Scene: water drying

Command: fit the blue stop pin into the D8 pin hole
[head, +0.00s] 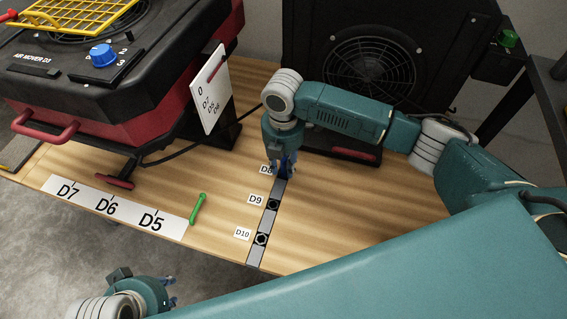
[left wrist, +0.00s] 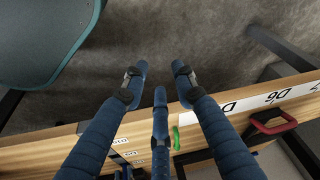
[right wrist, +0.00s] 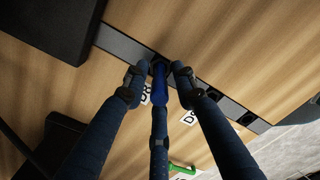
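The blue stop pin (right wrist: 159,86) stands between the fingers of my right gripper (right wrist: 160,70), its far end at a dark hole in the grey metal strip. The two side fingers show no clear contact with the pin, and the gripper looks open around it. In the head view my right gripper (head: 284,166) is low over the strip (head: 254,254) beside the D8 label (head: 266,169). It hides the D8 hole and most of the pin, so depth in the hole cannot be told. My left gripper (left wrist: 160,75) is open and empty, off the table's front edge.
The D9 hole (head: 273,204) and D10 hole (head: 262,239) lie nearer on the strip. A red and black air mover (head: 130,115) stands left, and a black fan unit (head: 370,70) behind.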

